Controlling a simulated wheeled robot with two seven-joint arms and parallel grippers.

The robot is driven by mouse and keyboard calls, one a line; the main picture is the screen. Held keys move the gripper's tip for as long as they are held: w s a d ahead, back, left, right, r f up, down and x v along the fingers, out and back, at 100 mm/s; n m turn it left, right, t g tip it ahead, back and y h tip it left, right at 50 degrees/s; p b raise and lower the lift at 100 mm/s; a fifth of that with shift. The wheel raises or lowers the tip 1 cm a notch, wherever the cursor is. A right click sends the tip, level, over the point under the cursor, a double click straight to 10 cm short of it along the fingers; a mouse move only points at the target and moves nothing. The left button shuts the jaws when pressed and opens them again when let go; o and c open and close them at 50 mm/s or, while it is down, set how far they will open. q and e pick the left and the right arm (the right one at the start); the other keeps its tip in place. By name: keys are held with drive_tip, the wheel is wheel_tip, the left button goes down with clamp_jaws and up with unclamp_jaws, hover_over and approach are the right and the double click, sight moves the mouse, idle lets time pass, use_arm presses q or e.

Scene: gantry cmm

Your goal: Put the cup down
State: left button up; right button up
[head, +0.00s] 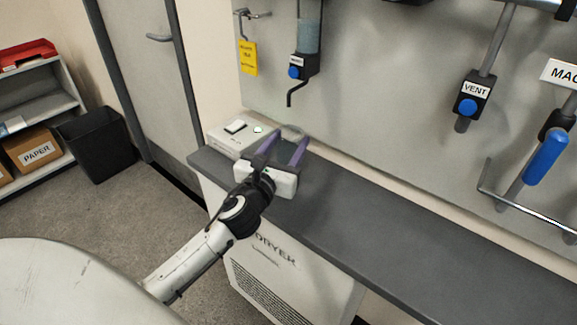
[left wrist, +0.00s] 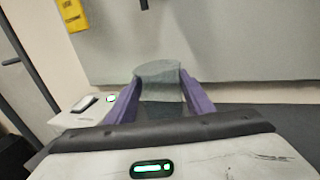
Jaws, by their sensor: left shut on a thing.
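A grey, see-through cup (head: 292,132) is at the far left end of the dark counter (head: 385,225), close to the back wall. My left gripper (head: 287,148) reaches over the counter end with its purple fingers on either side of the cup, shut on it. In the left wrist view the cup (left wrist: 160,78) looks upright between the two purple fingers (left wrist: 160,90). Its lower part is hidden behind the gripper body, so I cannot tell if it touches the counter. My right gripper is not in view.
A white box with a switch and green light (head: 236,136) stands left of the cup. A dispenser with a bent spout (head: 303,66) hangs on the wall above. The counter to the right is clear. A black bin (head: 95,145) stands on the floor.

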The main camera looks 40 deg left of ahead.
sight(288, 160)
use_arm(q)
drive_tip(key=shift+f+b, duration=0.85)
drive_tip(key=shift+f, duration=1.7)
drive_tip(key=o, duration=1.1)
drive_tip(key=shift+f, duration=0.15)
drive_tip(key=shift+s, duration=0.15)
drive_tip(key=b+v, duration=0.1)
drive_tip(key=v, duration=0.9)
drive_tip(key=shift+s, duration=0.35)
drive_tip(key=shift+s+d, duration=0.15)
drive_tip(key=shift+s, duration=0.3)
